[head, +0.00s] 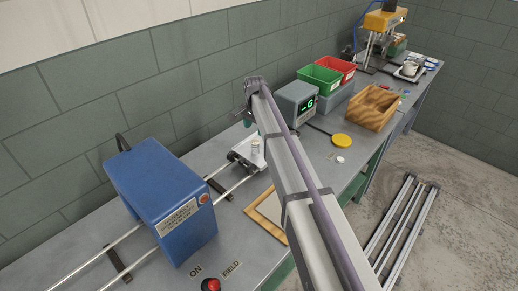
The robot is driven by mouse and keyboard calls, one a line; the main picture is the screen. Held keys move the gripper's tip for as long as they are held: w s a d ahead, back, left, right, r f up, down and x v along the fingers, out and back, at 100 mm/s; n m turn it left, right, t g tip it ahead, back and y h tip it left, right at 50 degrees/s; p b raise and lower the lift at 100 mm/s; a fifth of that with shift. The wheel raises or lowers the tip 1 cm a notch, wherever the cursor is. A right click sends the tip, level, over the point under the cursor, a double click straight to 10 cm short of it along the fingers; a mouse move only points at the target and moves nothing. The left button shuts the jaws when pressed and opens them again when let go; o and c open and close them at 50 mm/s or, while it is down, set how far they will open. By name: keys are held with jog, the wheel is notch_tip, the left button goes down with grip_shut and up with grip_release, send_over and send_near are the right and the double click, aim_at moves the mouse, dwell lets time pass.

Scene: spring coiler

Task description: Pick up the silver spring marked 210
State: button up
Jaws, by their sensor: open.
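A small silver cylindrical piece (255,149), which may be the spring, stands on a pale carriage (236,156) on two rails. It is too small to show coils or a 210 mark. My gripper (247,122) is at the far end of my arm, above and slightly left of this piece and apart from it. The gripper is open, with nothing visible in it. My arm link hides part of the bench just right of the carriage.
A blue machine housing (160,197) straddles the rails at left. A grey box with a green display (296,104) stands close right of my gripper. Green (319,79) and red bins, a wooden box (373,108) and a yellow disc (341,140) lie farther right.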

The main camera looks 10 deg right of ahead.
aim_at(255, 148)
jog(key=f+b, duration=1.1)
jog(key=shift+s, duration=0.2)
jog(key=shift+r, duration=0.15)
jog(key=c, duration=1)
notch_tip(255, 148, up, 10)
jog(key=p, duration=1)
jog(key=shift+r+p, duration=0.2)
jog(key=shift+p, duration=0.1)
jog(key=shift+f, duration=0.15)
